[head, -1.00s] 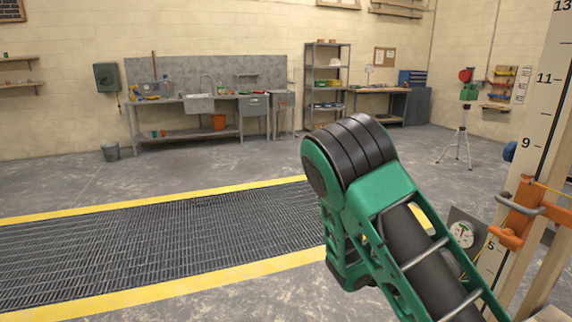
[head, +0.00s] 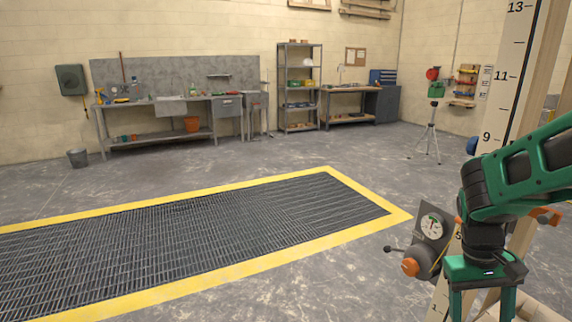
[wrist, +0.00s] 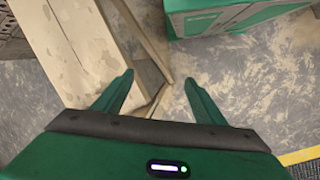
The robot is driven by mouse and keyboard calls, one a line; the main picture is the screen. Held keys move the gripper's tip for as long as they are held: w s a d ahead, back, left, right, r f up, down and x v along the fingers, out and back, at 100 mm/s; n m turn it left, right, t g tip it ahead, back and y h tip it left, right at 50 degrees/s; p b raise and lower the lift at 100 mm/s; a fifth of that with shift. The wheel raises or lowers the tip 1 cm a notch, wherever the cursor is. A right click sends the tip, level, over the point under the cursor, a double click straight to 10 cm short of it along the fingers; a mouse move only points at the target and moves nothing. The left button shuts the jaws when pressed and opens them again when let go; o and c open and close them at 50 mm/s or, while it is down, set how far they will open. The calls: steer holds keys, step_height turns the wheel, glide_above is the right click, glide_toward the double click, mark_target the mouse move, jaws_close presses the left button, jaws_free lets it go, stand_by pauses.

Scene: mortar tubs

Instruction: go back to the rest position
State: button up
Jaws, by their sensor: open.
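My gripper (head: 482,308) is at the lower right of the head view, pointing down, with its two green fingers apart and running off the bottom edge. In the wrist view my gripper (wrist: 159,82) is open, with nothing between the fingertips. Below it are stained concrete floor and the edge of a pale wooden piece. My green and black arm reaches in from the right edge of the head view.
A wooden post with a number scale (head: 515,75) stands behind my arm, near a dial gauge (head: 432,227). A green box (wrist: 235,14) lies ahead in the wrist view. A yellow-edged floor grating (head: 200,235) is at left. A tripod (head: 431,135) stands farther back.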

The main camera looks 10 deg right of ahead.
steer(key=s+a+r+m+t+y, duration=0.1)
steer(key=s+a+r+m+t, duration=0.1)
steer(key=s+r, duration=0.3)
steer(key=shift+s+a+r+m+y, duration=0.2)
steer(key=shift+s+m+y, duration=0.25)
steer(key=shift+s, duration=0.65)
